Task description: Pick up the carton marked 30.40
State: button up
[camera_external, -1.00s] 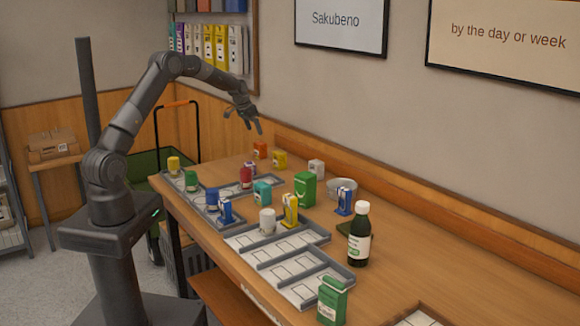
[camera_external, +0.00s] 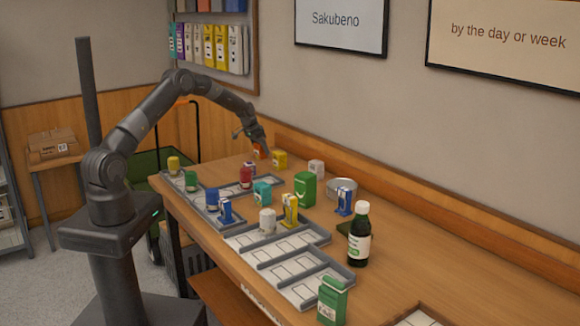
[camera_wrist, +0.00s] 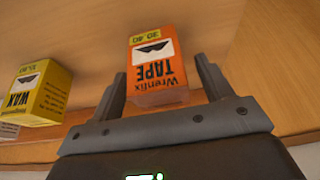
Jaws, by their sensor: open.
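The carton marked 30.40 is an orange box (camera_wrist: 160,62) labelled Wrenlix Tape; in the wrist view it appears upside down, with its price on a yellow strip. My gripper (camera_wrist: 160,85) is open, with one finger on each side of the carton in that picture; I cannot tell whether either touches it. In the external view my gripper (camera_external: 256,146) is low at the far end of the table, and the orange carton (camera_external: 259,152) is mostly hidden behind it.
A yellow Wax carton (camera_wrist: 36,93) stands beside the orange one; it also shows in the external view (camera_external: 279,159). A white carton (camera_external: 316,168) is farther right. Grey trays (camera_external: 232,187) with small goods lie toward the front. The wall (camera_external: 300,120) rises behind the table.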

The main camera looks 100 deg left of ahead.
jog(key=c, duration=1.1)
jog(key=shift+r, duration=0.1)
jog(key=shift+c, duration=0.2)
